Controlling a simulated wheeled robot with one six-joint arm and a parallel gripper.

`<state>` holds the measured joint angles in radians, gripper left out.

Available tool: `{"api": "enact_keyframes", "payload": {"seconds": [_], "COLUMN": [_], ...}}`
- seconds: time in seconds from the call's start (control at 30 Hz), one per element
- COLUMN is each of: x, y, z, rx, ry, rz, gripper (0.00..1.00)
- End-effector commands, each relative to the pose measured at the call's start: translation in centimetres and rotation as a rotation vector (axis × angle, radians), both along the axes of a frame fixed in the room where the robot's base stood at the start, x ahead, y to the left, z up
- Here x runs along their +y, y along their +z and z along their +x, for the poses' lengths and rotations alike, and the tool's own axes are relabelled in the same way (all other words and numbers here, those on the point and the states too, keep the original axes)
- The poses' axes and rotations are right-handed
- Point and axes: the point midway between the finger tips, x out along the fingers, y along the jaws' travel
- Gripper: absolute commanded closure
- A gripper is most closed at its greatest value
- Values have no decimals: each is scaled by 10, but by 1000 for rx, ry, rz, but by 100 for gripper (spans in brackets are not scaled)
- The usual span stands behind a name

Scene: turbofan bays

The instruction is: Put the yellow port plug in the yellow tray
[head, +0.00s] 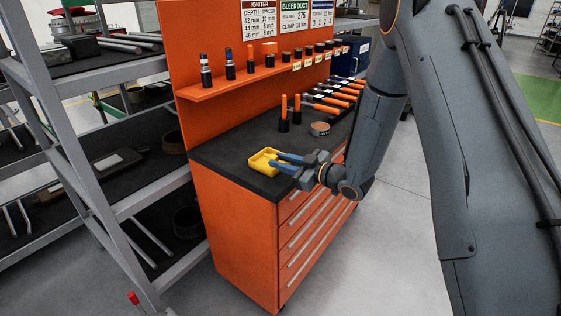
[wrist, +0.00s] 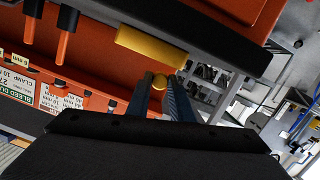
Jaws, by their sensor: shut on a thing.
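The yellow tray (head: 259,160) sits on the dark top of the orange cabinet near its front left corner. It also shows in the wrist view (wrist: 150,46), just beyond my fingertips. My gripper (head: 276,161) reaches in from the right, its blue fingers at the tray's right side.
Orange-handled tools (head: 284,108) stand on the cabinet top (head: 225,155) behind the tray, beside a round ring (head: 320,128). An orange shelf (head: 235,85) with several small plugs is above. A grey metal rack (head: 85,150) stands close on the left.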

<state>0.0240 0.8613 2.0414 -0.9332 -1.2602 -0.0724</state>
Motion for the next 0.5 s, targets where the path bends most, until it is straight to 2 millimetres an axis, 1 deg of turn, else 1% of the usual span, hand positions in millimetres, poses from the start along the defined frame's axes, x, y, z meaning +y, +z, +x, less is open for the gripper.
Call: {"api": "enact_keyframes", "payload": {"seconds": [0.5], "x": [0], "y": [-13], "z": [0], "rx": [1], "ry": [0], "rz": [0], "gripper": [100]}}
